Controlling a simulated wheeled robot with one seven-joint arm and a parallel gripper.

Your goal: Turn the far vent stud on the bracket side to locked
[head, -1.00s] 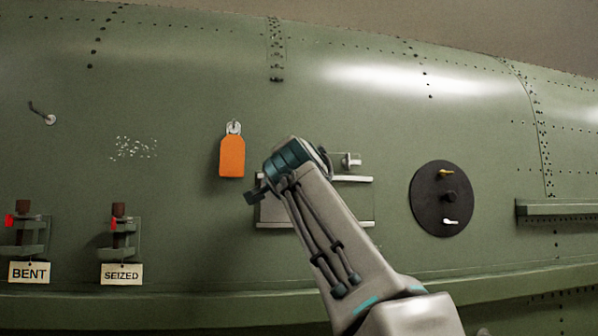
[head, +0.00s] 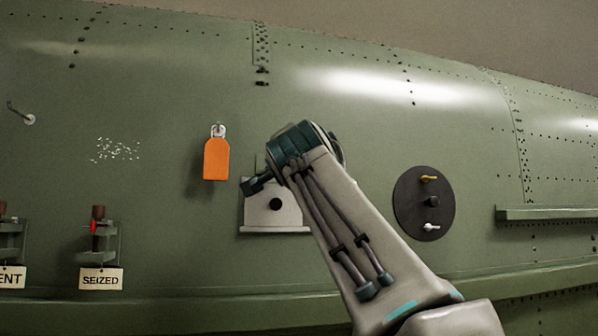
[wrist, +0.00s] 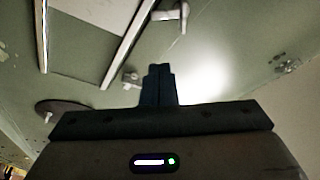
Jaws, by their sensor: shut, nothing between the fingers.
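In the head view my gripper (head: 254,186) is a dark shape at the end of my arm, in front of a pale plate (head: 260,222) with a black round spot. My arm hides the plate's right part and whatever is behind it. In the wrist view my gripper (wrist: 160,70) is shut and empty. Two pale stud-like fittings show beyond it, an upper one (wrist: 172,13) and a lower one (wrist: 131,78) close left of the fingertips. I cannot tell which is the far vent stud, its turn position, or whether the fingers touch it.
A dark disc (head: 410,212) right of my arm carries a yellow lever, a knob and a white lever. An orange tag (head: 216,160) hangs left of my gripper. A bracket labelled SEIZED (head: 101,279) stands lower left; a ledge (head: 545,213) juts out at right.

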